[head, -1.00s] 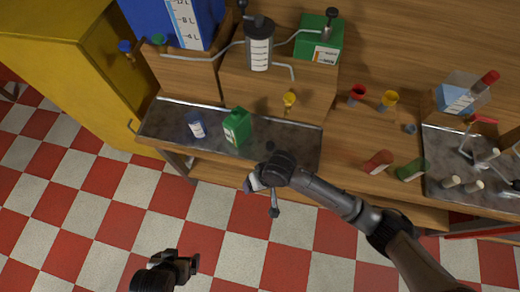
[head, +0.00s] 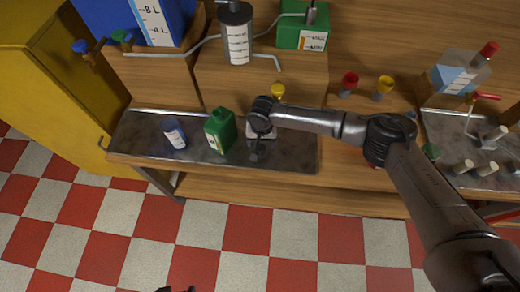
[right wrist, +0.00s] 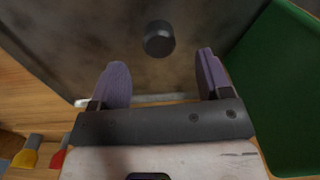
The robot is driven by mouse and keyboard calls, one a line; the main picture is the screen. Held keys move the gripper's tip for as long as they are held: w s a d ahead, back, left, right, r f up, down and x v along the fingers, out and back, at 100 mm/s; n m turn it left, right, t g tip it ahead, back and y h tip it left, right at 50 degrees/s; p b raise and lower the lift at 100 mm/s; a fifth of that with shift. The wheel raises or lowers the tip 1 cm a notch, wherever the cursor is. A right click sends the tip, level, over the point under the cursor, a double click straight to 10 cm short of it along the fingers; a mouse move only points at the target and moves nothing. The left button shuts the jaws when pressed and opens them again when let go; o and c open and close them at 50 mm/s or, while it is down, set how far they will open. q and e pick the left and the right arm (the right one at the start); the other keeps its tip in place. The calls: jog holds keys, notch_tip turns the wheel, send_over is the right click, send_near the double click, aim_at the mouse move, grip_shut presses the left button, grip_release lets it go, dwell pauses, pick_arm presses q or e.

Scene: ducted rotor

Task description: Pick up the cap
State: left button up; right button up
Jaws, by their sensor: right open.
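The cap (right wrist: 159,38) is a small dark round piece on the grey metal tray, seen in the right wrist view just beyond my fingertips. My right gripper (right wrist: 161,60) is open, with its two purple-grey fingers apart and nothing between them. In the head view my right gripper (head: 257,152) hangs over the tray, right of the green bottle, and the cap cannot be made out beneath it. Only a dark tip of my left gripper (head: 180,289) shows at the bottom edge of the head view.
The green bottle stands close beside my right gripper. A wooden block (head: 220,85) rises behind the tray.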

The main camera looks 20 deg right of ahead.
aim_at(261, 148)
jog(key=shift+w+f+b, duration=0.1)
jog(key=shift+f+b, duration=0.45)
jog(key=shift+f, duration=2.05)
jog(key=shift+d, duration=0.1)
jog(key=c, duration=1)
jog(key=shift+r, duration=0.1)
